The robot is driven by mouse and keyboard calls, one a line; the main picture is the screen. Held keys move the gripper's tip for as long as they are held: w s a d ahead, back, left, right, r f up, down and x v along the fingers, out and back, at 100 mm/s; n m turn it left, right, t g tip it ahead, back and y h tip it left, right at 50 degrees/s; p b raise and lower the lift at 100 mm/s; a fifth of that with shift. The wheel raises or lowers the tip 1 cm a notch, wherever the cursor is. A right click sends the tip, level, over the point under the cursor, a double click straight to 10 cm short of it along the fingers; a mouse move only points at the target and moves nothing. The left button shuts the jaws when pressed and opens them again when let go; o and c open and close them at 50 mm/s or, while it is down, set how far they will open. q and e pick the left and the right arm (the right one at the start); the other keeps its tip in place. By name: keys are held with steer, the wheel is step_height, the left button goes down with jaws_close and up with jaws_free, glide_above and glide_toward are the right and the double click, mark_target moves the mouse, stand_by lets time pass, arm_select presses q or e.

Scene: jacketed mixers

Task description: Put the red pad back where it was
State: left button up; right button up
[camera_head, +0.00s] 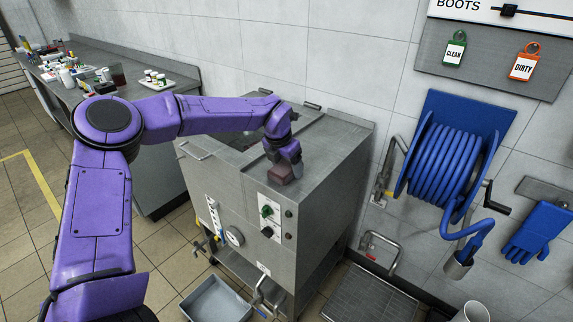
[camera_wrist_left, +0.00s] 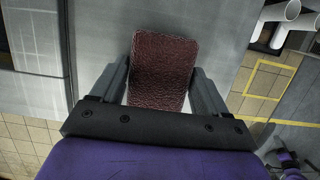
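The red pad (camera_head: 280,173) is a dark red block at the tip of my left gripper (camera_head: 284,160), at the front part of the steel mixer's top (camera_head: 325,150). In the left wrist view the pad (camera_wrist_left: 163,70) has a wrinkled, leathery face and sits between the two grey fingers of the left gripper (camera_wrist_left: 162,75). The fingers flank both its sides and appear closed on it. Whether its underside touches the steel cannot be told. My right gripper is not in view.
The mixer's front has knobs (camera_head: 267,211) and a drain pipe above a grey tray (camera_head: 215,302). A cluttered bench (camera_head: 110,100) stands at left. A blue hose reel (camera_head: 445,160) and blue gloves (camera_head: 538,232) hang on the right wall.

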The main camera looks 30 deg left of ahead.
mark_target(279, 171)
arm_select(q)
steer(key=o, duration=0.3)
steer(key=b+v, duration=0.1)
steer(key=v, duration=1.1)
steer(key=shift+r, duration=0.2)
